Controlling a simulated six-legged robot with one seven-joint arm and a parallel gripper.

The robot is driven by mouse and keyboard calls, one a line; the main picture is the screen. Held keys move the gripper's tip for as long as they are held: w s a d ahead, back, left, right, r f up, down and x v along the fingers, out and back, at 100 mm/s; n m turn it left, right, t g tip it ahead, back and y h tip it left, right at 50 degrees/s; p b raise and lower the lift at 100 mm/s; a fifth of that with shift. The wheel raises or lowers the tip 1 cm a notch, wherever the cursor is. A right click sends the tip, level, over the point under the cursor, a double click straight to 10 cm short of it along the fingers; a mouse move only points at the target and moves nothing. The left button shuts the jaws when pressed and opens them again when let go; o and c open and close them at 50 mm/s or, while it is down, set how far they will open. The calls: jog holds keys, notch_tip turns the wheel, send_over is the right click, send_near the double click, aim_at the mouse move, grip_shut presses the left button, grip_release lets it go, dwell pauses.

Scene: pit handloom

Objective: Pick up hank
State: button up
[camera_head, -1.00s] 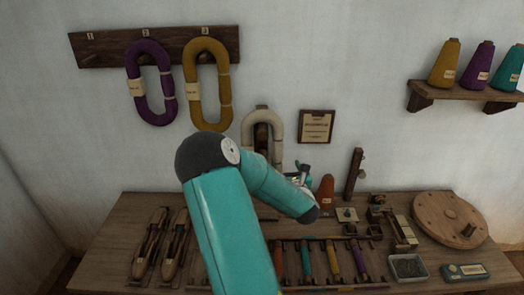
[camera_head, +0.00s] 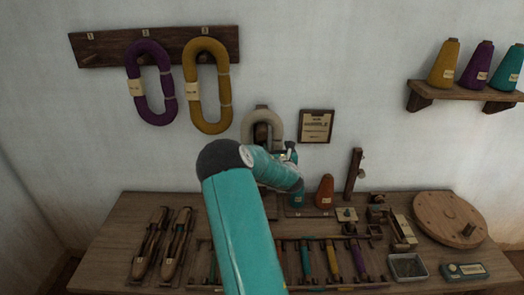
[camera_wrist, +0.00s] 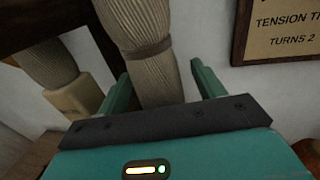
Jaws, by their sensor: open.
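A cream hank (camera_head: 276,124) hangs on a dark upright stand at the back of the table, partly hidden by my arm. In the wrist view its right strand (camera_wrist: 148,45), tied with a brown band, runs down between the fingers of my open gripper (camera_wrist: 160,78). I cannot tell whether the fingers touch it. Its left strand (camera_wrist: 45,62), with a tan label, lies outside the left finger. A purple hank (camera_head: 134,71) and a mustard hank (camera_head: 192,75) hang from a wall rack.
A framed notice (camera_head: 316,126) is on the wall right of the cream hank. An orange cone (camera_head: 325,192) and a dark post (camera_head: 353,175) stand nearby. Shuttles (camera_head: 150,245), bobbins, a metal tray (camera_head: 408,268) and a round wooden disc (camera_head: 450,218) occupy the table.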

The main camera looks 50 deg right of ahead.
jog(key=shift+w+d, duration=0.15)
jog(key=shift+w, duration=0.05)
jog(key=c, duration=1.1)
jog(key=shift+c, duration=0.2)
jog(key=shift+r, duration=0.15)
